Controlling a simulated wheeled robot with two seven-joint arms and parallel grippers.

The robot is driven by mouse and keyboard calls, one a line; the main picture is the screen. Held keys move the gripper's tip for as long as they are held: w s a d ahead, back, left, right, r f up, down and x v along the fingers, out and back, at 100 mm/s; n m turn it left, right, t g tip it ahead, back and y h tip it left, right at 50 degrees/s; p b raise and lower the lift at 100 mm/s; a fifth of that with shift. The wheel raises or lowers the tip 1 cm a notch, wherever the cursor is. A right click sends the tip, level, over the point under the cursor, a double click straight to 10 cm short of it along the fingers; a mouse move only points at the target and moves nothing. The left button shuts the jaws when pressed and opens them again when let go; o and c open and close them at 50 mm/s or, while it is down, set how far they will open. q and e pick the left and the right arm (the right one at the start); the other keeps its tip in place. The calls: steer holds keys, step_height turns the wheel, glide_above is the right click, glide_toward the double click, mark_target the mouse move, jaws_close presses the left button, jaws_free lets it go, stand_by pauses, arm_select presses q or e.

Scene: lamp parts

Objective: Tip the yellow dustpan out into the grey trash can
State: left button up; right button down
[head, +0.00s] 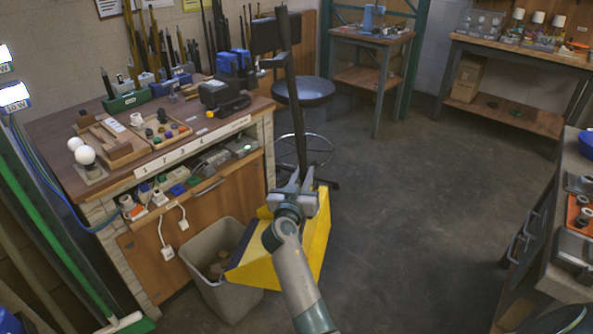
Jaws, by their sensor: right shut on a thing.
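The yellow dustpan (316,238) has a long dark upright handle (291,95). My right gripper (298,188) is shut on the dustpan near the foot of its handle, and my forearm hides part of the pan. The pan is tilted, with its lower left corner over the right side of the grey trash can (205,291). The can stands on the floor against the workbench, with some brown bits visible inside. I cannot tell what the pan holds. My left gripper is not in view.
A wooden workbench (195,235) with small parts stands behind the can. A round black stool (304,91) is behind the dustpan. A green broom (62,240) leans at the left. The floor at centre right is clear, and another bench (540,235) borders the right.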

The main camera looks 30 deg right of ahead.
steer(key=shift+s+d+m, duration=0.3)
steer(key=shift+s+d, duration=0.35)
steer(key=shift+d, duration=0.15)
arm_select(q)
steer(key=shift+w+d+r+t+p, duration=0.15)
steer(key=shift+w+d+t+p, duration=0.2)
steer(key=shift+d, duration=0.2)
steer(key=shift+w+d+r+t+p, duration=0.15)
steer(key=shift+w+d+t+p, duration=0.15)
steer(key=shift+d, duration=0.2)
arm_select(e)
steer(key=shift+m, duration=0.7)
steer(key=s+d, duration=0.1)
steer(key=s+d+f, duration=0.1)
steer(key=s+d, duration=0.1)
steer(key=shift+d+f, duration=0.15)
steer(key=shift+f, duration=0.05)
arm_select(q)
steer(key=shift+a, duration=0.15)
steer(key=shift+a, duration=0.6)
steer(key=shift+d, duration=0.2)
